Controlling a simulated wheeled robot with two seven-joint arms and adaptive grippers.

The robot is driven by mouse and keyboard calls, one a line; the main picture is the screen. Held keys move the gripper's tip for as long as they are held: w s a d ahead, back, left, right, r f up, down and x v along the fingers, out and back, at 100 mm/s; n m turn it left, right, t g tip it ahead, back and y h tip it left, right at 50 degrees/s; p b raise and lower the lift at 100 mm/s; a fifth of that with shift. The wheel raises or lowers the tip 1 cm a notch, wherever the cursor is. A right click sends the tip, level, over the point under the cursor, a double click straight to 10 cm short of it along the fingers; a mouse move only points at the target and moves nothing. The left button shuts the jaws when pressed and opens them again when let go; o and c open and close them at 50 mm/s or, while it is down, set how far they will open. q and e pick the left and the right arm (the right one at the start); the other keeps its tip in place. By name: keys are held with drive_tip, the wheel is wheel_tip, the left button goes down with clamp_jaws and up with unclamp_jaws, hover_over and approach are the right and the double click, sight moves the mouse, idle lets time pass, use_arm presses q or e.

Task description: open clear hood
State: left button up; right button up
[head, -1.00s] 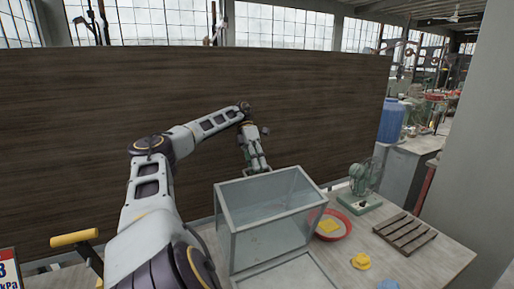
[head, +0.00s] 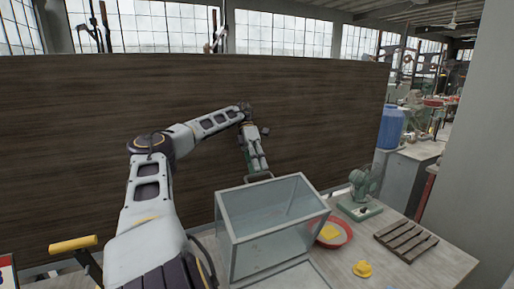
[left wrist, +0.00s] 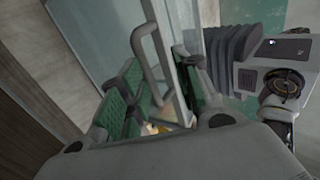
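The clear hood (head: 262,246) is a box of see-through panels in a grey frame, standing on the workbench. It looks closed. A grey bar handle (left wrist: 146,62) sits on its far side and shows close up in the left wrist view. My left gripper (head: 258,172) points down at the hood's far top edge, by the handle. In the left wrist view its green-padded fingers (left wrist: 155,92) are apart, with the handle between them. I cannot tell whether they touch it. My right gripper is in neither view.
Right of the hood are a red bowl (head: 333,233) with a yellow piece in it, a green fan (head: 362,190), a slatted wooden rack (head: 405,240) and a yellow lump (head: 362,268) on the workbench (head: 440,262). A dark wooden partition (head: 100,150) stands behind.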

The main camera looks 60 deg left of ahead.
use_arm(q)
wheel_tip(320, 180, up, 7)
idle(1.1)
drive_tip(key=shift+r, duration=0.1)
idle(0.4)
